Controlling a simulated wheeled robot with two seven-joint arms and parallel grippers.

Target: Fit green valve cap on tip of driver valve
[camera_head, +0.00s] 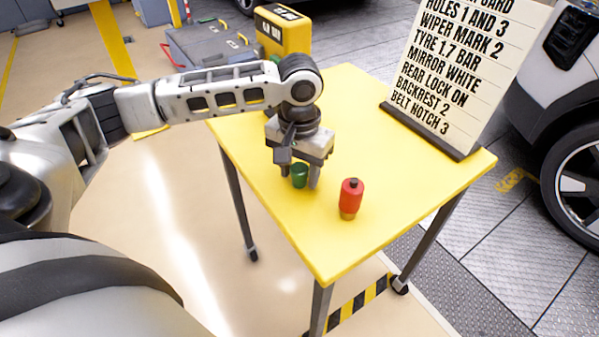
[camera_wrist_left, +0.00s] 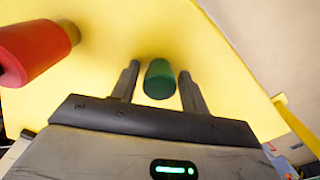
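The green valve cap (camera_head: 299,176) is a small dark green cylinder on the yellow table (camera_head: 380,180). My left gripper (camera_head: 300,183) points down over it, with its fingers on either side. In the left wrist view the cap (camera_wrist_left: 159,79) is between the open fingers of the gripper (camera_wrist_left: 161,82), with yellow showing on both sides of it. A wheel (camera_head: 575,180) of the white car shows at the right edge; I cannot make out a valve on it. My right gripper is not in view.
A red cylinder with a brass-coloured base (camera_head: 350,198) stands close right of the cap, also in the left wrist view (camera_wrist_left: 35,50). A lettered board (camera_head: 460,70) stands at the table's back right. A yellow box (camera_head: 283,33) is behind the arm. The table's front is clear.

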